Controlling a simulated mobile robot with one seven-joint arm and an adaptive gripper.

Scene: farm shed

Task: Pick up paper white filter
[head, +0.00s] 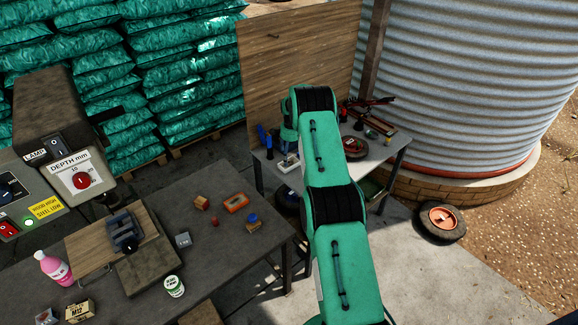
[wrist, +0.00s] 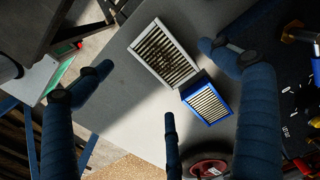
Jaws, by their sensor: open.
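The white paper filter (wrist: 164,54), a white rectangular frame around dark-striped pleats, lies tilted in the wrist view on a grey tabletop (wrist: 130,110). A smaller blue-framed filter (wrist: 207,101) lies against or very near its lower right corner. My gripper (wrist: 155,57) is open and empty, its dark blue fingers spread to the left and right of the white filter, with another finger below it. In the head view a small whitish item on the far table (head: 288,162), probably the white filter, shows beside my arm. My arm hides much of that table and most of my gripper.
A red round thing (wrist: 207,165) lies at the tabletop's lower edge. Tools and dark items crowd its right side. In the head view, a wooden board (head: 290,65) stands behind the far table. A nearer workbench (head: 150,300) holds a drill press, bottle and small boxes.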

